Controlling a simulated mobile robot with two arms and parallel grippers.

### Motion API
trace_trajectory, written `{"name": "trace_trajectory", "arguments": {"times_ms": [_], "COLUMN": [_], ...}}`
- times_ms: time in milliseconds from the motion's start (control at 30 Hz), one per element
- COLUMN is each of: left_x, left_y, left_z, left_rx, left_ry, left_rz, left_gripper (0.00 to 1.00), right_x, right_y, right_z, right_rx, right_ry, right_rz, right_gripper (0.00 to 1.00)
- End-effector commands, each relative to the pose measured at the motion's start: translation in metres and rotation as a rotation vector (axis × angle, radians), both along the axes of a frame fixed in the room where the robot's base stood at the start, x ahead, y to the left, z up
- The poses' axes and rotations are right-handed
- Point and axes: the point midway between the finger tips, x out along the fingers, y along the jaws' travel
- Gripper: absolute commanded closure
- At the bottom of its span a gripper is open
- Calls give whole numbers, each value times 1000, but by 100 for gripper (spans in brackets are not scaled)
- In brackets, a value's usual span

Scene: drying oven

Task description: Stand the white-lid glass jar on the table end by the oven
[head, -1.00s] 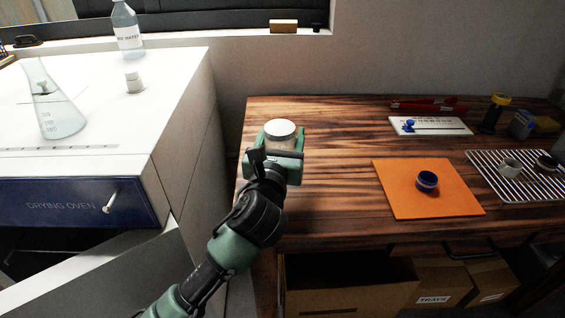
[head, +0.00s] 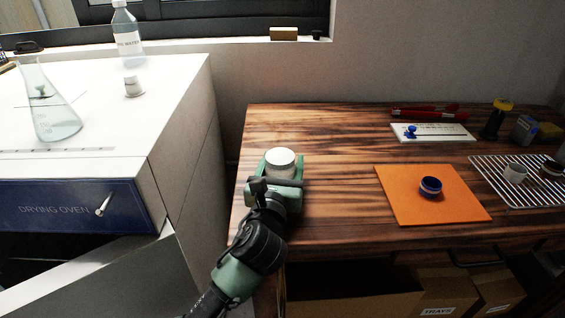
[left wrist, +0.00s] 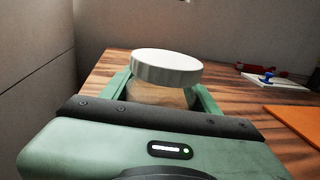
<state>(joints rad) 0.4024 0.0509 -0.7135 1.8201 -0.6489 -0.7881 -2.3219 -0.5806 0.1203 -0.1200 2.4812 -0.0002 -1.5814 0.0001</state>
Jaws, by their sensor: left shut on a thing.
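The white-lid glass jar (head: 281,160) is upright at the left end of the wooden table (head: 335,140), the end by the drying oven (head: 70,207). My left gripper (head: 278,170) is shut on the jar, one finger on each side below the lid. In the left wrist view the white lid (left wrist: 166,66) sits above the fingers, with tan contents showing through the glass below it. The jar's base is hidden behind the gripper, so I cannot tell whether it touches the tabletop. My right gripper is not in view.
An orange mat (head: 405,207) with a blue-rimmed round jar (head: 430,187) lies right of my gripper. A wire rack (head: 515,190) and a white board (head: 432,132) are farther right. The oven door (head: 110,275) hangs open at left. The tabletop behind the jar is clear.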

Motion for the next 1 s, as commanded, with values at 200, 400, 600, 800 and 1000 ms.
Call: {"name": "trace_trajectory", "arguments": {"times_ms": [200, 400, 600, 800, 1000], "left_x": [0, 0, -19, -62, -99], "left_y": [0, 0, 4, 13, 20], "left_z": [-1, 0, 2, 2, 2], "left_rx": [1, 1, 2, 2, 1], "left_ry": [1, 1, 2, 3, 2], "left_rz": [0, 0, -1, -2, -1], "left_gripper": [18, 18, 18, 18, 18], "right_x": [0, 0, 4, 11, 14], "right_y": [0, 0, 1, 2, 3], "right_z": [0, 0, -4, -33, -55], "right_rx": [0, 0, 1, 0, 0], "right_ry": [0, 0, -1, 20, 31], "right_rz": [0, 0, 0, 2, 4], "right_gripper": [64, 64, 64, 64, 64]}}
